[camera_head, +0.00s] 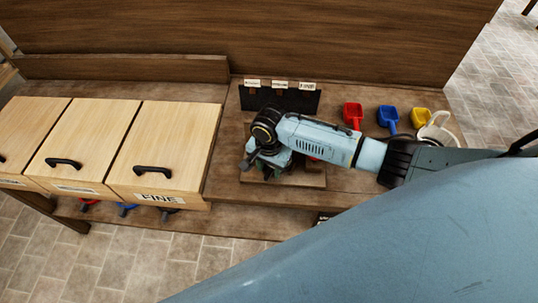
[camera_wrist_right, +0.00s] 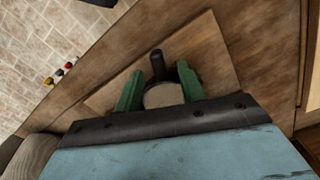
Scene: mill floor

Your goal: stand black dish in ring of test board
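The test board (camera_head: 318,181) is a low wooden board on the bench, largely covered by my right arm; it shows tilted in the right wrist view (camera_wrist_right: 215,50). My right gripper (camera_head: 268,165) is low over it. In the right wrist view its two green fingers (camera_wrist_right: 160,72) are spread apart. A dark upright stub (camera_wrist_right: 157,60) stands between the fingertips, with visible gaps beside it. Behind it is a round, grey-brown shape (camera_wrist_right: 163,95) with a dark edge; I cannot tell whether this is the dish or the ring. My left gripper is out of view.
A black rack (camera_head: 280,98) with several white labels stands behind the board. Red (camera_head: 353,115), blue (camera_head: 388,118) and yellow (camera_head: 420,117) scoops and a white jug-like thing (camera_head: 447,131) are at right. Wooden bins with black handles (camera_head: 170,135) fill the left.

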